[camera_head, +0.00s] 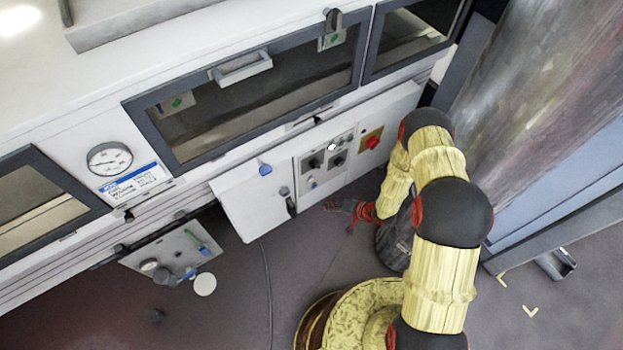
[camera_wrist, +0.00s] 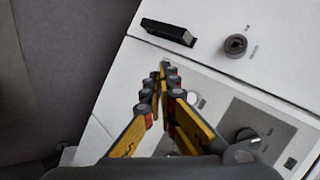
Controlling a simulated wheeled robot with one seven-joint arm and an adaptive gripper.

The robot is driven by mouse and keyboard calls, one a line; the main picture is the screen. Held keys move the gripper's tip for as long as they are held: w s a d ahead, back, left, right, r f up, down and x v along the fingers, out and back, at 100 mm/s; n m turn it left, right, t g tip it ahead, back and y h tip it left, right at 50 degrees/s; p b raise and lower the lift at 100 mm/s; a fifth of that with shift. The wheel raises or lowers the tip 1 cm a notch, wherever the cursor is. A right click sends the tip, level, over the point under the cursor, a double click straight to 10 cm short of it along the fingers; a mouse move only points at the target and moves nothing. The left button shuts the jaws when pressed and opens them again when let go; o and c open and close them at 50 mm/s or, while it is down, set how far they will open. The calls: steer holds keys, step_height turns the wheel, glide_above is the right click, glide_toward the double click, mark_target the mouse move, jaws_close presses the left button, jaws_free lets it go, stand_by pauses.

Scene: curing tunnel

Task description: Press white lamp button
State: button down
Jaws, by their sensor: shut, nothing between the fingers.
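The control panel (camera_head: 326,160) is a grey plate with black knobs on the white cabinet front. A bright white round piece (camera_head: 331,147), which looks like the white lamp button, shows near its top edge in the head view. In the wrist view, a pale round piece (camera_wrist: 196,99) sits on the panel beside my right finger, partly hidden; I cannot tell whether it is the same piece. My gripper (camera_wrist: 163,68) is shut and empty, its tips over the white front near the panel's edge. In the head view my gripper (camera_head: 328,206) is just below the panel.
A cabinet door with a black handle (camera_wrist: 168,32) and a round lock (camera_wrist: 236,44) lies beside the panel. A red switch on a yellow plate (camera_head: 371,142) is right of the panel. A large grey column (camera_head: 520,90) stands at the right. Floor in front is mostly clear.

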mark_target(311, 180)
steer(key=shift+w+r+m, duration=0.1)
steer(key=shift+r+m, duration=0.05)
steer(key=shift+m, duration=0.15)
steer(key=shift+a, duration=0.1)
steer(key=w+a+b, duration=0.2)
steer(key=w+a, duration=0.3)
steer(key=w, duration=0.2)
steer(key=shift+w, duration=0.15)
stand_by(0.3)
stand_by(1.4)
steer(key=shift+w+a, duration=0.1)
steer(key=shift+w, duration=0.25)
steer(key=shift+w+a, duration=0.25)
steer(key=shift+w, duration=0.1)
stand_by(0.8)
steer(key=shift+d, duration=0.1)
steer(key=shift+s+d, duration=0.35)
steer(key=shift+s, duration=0.3)
steer(key=shift+s, duration=0.1)
